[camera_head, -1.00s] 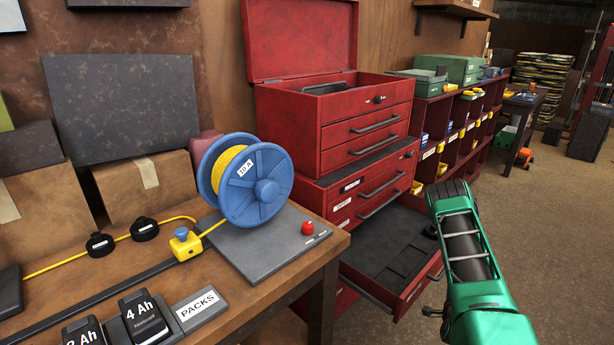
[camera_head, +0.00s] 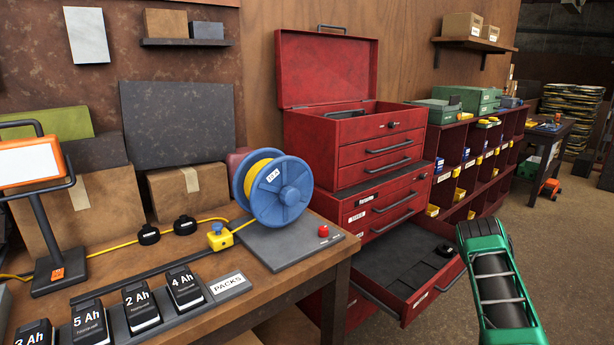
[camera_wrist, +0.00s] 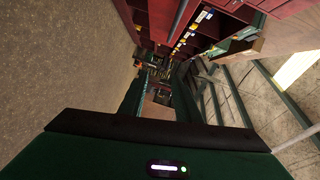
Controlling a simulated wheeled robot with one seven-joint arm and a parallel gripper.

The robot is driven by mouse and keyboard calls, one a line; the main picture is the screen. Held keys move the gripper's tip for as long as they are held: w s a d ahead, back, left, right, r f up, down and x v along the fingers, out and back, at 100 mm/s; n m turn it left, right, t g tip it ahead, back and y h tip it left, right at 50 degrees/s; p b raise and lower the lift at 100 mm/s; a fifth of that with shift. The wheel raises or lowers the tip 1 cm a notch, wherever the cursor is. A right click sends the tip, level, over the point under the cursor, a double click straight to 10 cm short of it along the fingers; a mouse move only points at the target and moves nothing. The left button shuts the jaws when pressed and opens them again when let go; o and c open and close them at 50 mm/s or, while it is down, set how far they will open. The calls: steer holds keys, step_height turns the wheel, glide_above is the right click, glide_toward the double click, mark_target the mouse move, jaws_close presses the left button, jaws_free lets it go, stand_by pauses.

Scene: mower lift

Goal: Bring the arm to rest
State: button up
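My green arm (camera_head: 503,322) shows at the lower right of the head view, with a dark, banded section along it. It stands to the right of the open drawer, over the floor in the picture. No gripper fingers show in the head view. In the wrist view a dark green housing (camera_wrist: 100,160) with a black edge and a small lit strip fills the bottom.
A red tool chest (camera_head: 360,160) stands with its lid up and a lower drawer (camera_head: 405,270) pulled out, near my arm. The workbench (camera_head: 270,310) at left carries a blue cable reel (camera_head: 282,195) and several battery packs. Open floor (camera_head: 570,240) lies to the right.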

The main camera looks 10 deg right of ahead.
steer(key=w+a+r+n+g+y, duration=0.2)
steer(key=w+a+r+n+y, duration=0.25)
steer(key=w+r, duration=0.4)
steer(key=s+a+r+n+g+y, duration=0.1)
steer(key=s+a+r+n+g, duration=0.15)
steer(key=r, duration=0.25)
steer(key=s+a+r+n+g+y, duration=0.1)
steer(key=s+a+r+n, duration=0.2)
steer(key=r, duration=0.3)
steer(key=s+a+r+n+g+y, duration=0.1)
steer(key=s+a+r, duration=0.4)
steer(key=s, duration=0.7)
steer(key=s+a+r+n+g+y, duration=0.2)
steer(key=s+a, duration=0.5)
steer(key=s, duration=0.5)
steer(key=s+a+r+n+g+y, duration=0.1)
steer(key=s+a+r+n+g, duration=0.3)
steer(key=s+r, duration=0.4)
steer(key=s+a+g, duration=0.1)
steer(key=s+a, duration=0.1)
steer(key=s, duration=0.2)
steer(key=shift+a+r, duration=0.25)
steer(key=shift+r, duration=0.1)
steer(key=shift+s, duration=0.1)
